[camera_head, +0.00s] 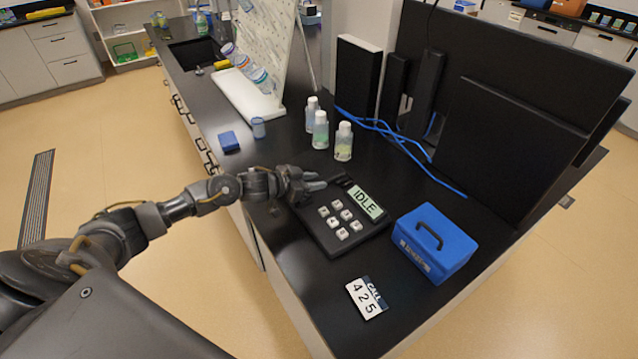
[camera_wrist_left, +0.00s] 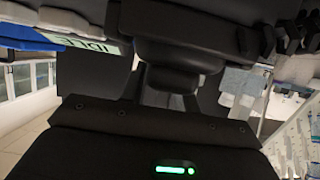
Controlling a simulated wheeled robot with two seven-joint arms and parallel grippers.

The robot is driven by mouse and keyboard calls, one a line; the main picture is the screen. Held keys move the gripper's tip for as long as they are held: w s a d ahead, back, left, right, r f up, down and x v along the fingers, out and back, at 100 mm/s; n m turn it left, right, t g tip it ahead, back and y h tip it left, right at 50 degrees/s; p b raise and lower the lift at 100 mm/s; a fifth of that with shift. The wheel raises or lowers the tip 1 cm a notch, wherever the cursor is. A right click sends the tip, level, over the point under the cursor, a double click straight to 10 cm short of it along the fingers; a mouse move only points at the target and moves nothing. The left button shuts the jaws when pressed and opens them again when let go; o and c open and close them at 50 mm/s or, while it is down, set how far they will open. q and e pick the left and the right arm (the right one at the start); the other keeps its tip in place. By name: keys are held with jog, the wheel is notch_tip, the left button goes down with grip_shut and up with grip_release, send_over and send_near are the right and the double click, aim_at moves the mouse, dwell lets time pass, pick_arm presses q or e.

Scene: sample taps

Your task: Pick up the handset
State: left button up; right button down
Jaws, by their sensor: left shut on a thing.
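The desk phone (camera_head: 318,232) is a black slab with several white keys and a display (camera_head: 366,203) reading IDLE. The display also shows in the left wrist view (camera_wrist_left: 98,47). My left gripper (camera_head: 318,185) is at the phone's far left edge, shut on the dark handset (camera_head: 344,181). The gripper hides much of the handset, and black lies against black. I cannot tell whether the handset is clear of the phone. My right gripper is not in view.
A blue box (camera_head: 434,243) with a handle stands right of the phone. A card (camera_head: 367,298) reading CALL 425 lies in front. Several bottles (camera_head: 343,141), a blue cable (camera_head: 385,128) and dark panels (camera_head: 500,150) stand behind. A small blue block (camera_head: 228,141) lies farther left.

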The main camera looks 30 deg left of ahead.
pick_arm(q)
jog(key=shift+r, duration=0.15)
jog(key=shift+r, duration=0.25)
notch_tip(320, 180, up, 2)
jog(key=shift+b, duration=0.9)
jog(key=w+a+r+b, duration=0.1)
jog(key=a+r+b, duration=0.4)
jog(key=a+r, duration=0.5)
jog(key=a, duration=0.4)
jog(key=shift+r, duration=0.15)
jog(key=shift+w, duration=0.1)
